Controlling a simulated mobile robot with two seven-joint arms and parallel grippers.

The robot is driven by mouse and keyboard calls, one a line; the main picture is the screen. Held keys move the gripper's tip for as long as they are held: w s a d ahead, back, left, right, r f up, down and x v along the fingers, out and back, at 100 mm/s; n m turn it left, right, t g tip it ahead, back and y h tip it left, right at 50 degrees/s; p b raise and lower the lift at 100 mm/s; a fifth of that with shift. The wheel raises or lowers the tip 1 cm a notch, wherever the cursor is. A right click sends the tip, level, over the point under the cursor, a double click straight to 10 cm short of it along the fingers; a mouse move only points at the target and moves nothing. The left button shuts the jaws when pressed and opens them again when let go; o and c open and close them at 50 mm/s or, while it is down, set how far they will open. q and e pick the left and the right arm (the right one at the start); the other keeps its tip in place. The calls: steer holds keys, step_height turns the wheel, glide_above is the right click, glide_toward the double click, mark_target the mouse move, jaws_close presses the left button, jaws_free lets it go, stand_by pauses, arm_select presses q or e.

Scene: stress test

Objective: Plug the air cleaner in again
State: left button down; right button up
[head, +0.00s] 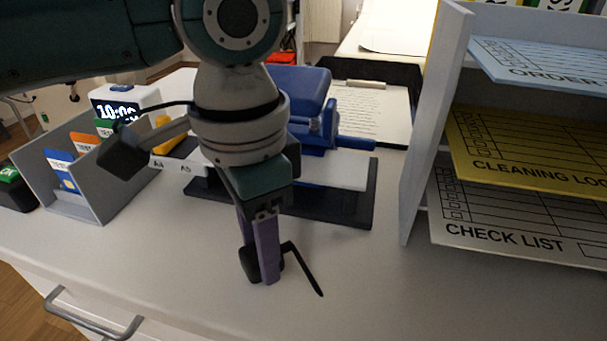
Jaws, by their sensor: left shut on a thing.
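My left gripper (262,258) reaches down from the top of the head view, with purple fingers pointing at the white desktop. It is shut on a small black thing that looks like a plug (249,264). The fingers hide part of it. A thin black piece like a cord (304,270) sticks out to the right and bends down towards the desktop. I cannot tell whether the plug touches the desktop. No air cleaner or socket can be made out. My right gripper is not in view.
A blue device on a dark base (352,208) stands behind the gripper. A grey paper rack (430,150) with labelled sheets stands at right. At left are a grey card holder (112,190) and a clock (125,100). The front desktop (365,285) is clear.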

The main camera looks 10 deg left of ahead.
arm_select(q)
step_height(320, 180, up, 20)
steer(key=p, duration=0.5)
steer(key=shift+p, duration=0.3)
